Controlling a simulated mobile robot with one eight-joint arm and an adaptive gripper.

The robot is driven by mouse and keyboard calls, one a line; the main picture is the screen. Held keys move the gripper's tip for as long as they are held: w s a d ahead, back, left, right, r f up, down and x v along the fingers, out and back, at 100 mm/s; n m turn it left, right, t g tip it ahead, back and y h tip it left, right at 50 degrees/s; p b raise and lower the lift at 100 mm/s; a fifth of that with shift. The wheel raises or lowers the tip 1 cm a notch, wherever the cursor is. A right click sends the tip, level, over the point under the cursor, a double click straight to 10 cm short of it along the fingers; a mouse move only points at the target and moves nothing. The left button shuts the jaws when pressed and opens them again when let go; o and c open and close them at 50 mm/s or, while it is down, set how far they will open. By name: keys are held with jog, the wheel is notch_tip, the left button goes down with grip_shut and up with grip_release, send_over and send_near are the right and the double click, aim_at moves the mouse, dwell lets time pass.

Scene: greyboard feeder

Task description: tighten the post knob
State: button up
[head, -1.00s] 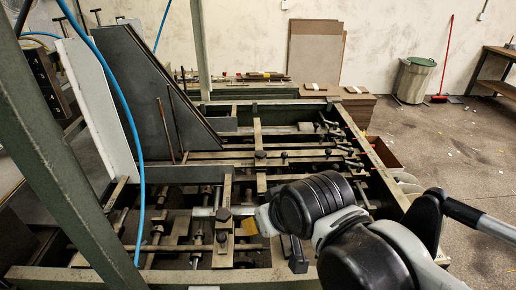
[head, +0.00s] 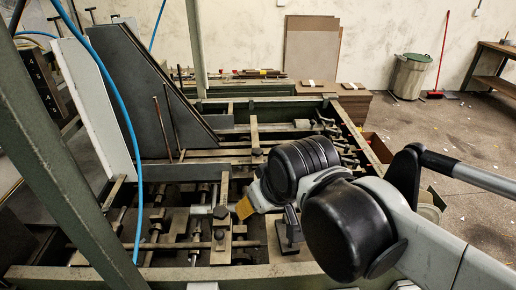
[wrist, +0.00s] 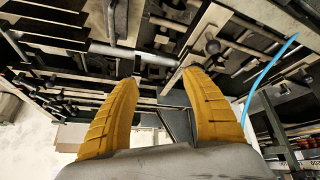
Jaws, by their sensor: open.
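My gripper (head: 243,208) reaches over the feeder frame from the right, and one yellow finger shows in the head view. In the wrist view my gripper (wrist: 163,76) has its two yellow fingers wide apart with nothing between them. A dark round knob (head: 221,212) sits on a metal bracket just left of the fingers in the head view. A dark round knob (wrist: 212,46) also shows in the wrist view, beyond the right fingertip and apart from it. I cannot tell for certain which knob is the post knob. A second dark knob (head: 220,234) sits just below the first.
Rods and crossbars fill the feeder frame (head: 160,276). A small black upright piece (head: 292,228) stands under my arm. A blue hose (head: 138,190) hangs at the left, before a slanted dark plate (head: 150,90). Open floor (head: 475,190) lies at the right.

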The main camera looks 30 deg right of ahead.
jog(key=w+d+r+n+g+p, duration=0.2)
jog(key=w+r+n, duration=0.15)
jog(key=w, duration=0.35)
jog(key=w+d+r+n+g+p, duration=0.1)
jog(key=w+d+r+n+p, duration=0.1)
jog(key=w+d+r, duration=0.3)
jog(key=n+g+p, duration=0.3)
jog(key=n, duration=0.4)
send_near(258, 150)
notch_tip(258, 150, down, 10)
jog(key=shift+w+d+r+b, duration=0.1)
jog(key=shift+w+d+b, duration=0.05)
jog(key=shift+b, duration=0.9)
jog(key=c, duration=1.2)
